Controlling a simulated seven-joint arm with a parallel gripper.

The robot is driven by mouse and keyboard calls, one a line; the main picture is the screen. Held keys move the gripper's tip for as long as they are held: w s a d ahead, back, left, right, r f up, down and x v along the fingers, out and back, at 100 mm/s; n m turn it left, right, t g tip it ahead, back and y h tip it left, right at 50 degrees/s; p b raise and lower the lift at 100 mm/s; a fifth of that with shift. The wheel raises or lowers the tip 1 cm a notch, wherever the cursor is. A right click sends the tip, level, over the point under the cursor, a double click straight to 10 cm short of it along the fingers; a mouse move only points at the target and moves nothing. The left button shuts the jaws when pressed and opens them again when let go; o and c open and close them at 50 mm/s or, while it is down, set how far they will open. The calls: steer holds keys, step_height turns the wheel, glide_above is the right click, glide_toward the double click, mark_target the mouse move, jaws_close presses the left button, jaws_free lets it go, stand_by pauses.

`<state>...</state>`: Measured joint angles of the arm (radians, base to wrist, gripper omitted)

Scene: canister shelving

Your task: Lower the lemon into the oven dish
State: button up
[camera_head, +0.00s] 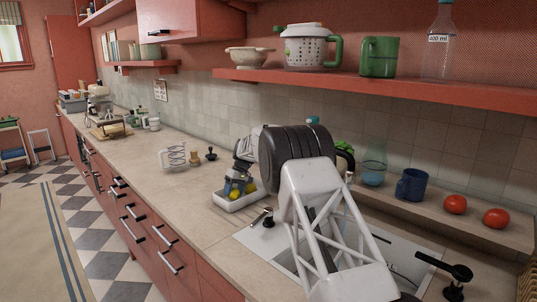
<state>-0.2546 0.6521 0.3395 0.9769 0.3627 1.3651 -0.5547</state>
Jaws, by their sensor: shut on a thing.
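The white oven dish (234,206) stands on the counter left of the sink. My gripper (238,190) points down over the dish, with its fingertips at about rim height. It is shut on the yellow lemon (251,186), which is partly hidden by the fingers. Yellow shows on both sides of the front finger; I cannot tell whether all of it is one lemon. I cannot tell whether the lemon touches the dish floor.
My arm crosses above the sink (258,238). A blue mug (411,185) and two tomatoes (455,204) sit on the right ledge. The counter left of the dish is clear.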

steer(key=shift+f, duration=0.55)
stand_by(0.5)
steer(key=o, duration=1)
steer(key=shift+o, duration=0.2)
steer(key=v, duration=0.8)
steer(key=shift+a, duration=0.1)
steer(key=shift+s+r, duration=0.1)
steer(key=shift+r, duration=0.1)
